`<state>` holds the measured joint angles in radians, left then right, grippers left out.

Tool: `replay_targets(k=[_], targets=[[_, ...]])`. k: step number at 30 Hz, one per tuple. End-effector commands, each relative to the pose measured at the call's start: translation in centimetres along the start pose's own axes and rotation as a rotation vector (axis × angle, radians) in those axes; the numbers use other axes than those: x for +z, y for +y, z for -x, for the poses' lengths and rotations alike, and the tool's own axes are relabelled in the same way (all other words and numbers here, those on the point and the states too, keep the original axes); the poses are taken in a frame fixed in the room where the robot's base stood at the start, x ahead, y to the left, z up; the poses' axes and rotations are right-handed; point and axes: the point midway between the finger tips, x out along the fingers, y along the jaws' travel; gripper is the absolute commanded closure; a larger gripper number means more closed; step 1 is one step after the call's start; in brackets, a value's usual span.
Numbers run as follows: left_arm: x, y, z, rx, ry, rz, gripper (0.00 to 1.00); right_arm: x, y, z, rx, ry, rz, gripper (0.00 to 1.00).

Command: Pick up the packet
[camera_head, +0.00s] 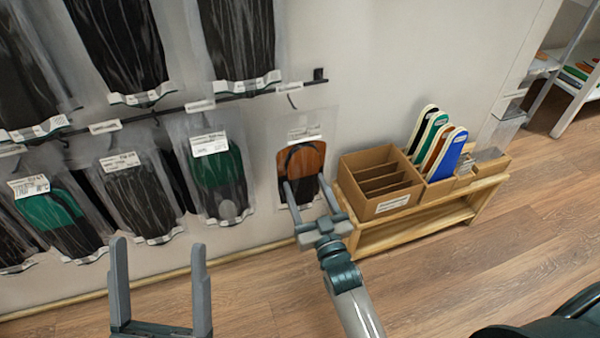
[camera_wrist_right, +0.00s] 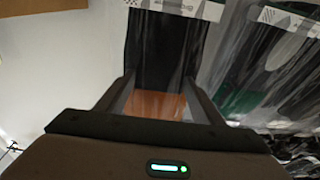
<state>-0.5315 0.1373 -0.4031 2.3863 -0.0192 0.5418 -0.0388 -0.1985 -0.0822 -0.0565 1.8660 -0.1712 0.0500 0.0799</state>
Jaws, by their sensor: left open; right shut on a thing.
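The packet (camera_head: 302,155) is a clear bag with an orange and black insole, at the right end of the lower hanging rail on the wall. My right gripper (camera_head: 306,184) is at the packet's lower part, with one finger on each side, shut on it. In the right wrist view the orange part of the packet (camera_wrist_right: 155,105) shows between the fingers of the right gripper (camera_wrist_right: 158,80). My left gripper (camera_head: 158,245) is open and empty, below the hanging row and apart from it.
Other packets with black or green insoles (camera_head: 218,175) hang to the left and above. A wooden bench (camera_head: 415,225) stands at the right with an empty divided cardboard box (camera_head: 382,200) and several coloured insoles (camera_head: 445,155). The wooden floor (camera_head: 500,250) in front is clear.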

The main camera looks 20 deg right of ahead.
Motion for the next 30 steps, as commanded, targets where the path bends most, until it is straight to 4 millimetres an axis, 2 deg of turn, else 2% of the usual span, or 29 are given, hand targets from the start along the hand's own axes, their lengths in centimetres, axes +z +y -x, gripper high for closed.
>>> replay_targets(k=[3, 9, 15, 21, 30], targets=[[0.7, 0.5, 0.6, -0.003, -0.067, 0.011, 0.20, -0.6, 0.0, 2.9, 0.000, -0.003, 0.000, 0.63], [2.2, 1.5, 2.0, -0.003, -0.171, 0.036, 0.20, -1.1, 0.0, 7.1, 0.000, -0.004, 0.000, 0.63], [3.2, 2.1, 3.1, 0.004, -0.238, 0.046, 0.20, -1.5, 0.0, 9.9, 0.000, -0.001, 0.001, 0.63], [3.5, 2.3, 3.7, 0.005, -0.265, 0.049, 0.20, -1.7, 0.0, 11.1, 0.000, 0.000, 0.001, 0.63], [3.4, 2.3, 3.4, 0.001, -0.259, 0.050, 0.20, -1.7, 0.0, 11.2, 0.000, 0.001, 0.000, 0.63]])
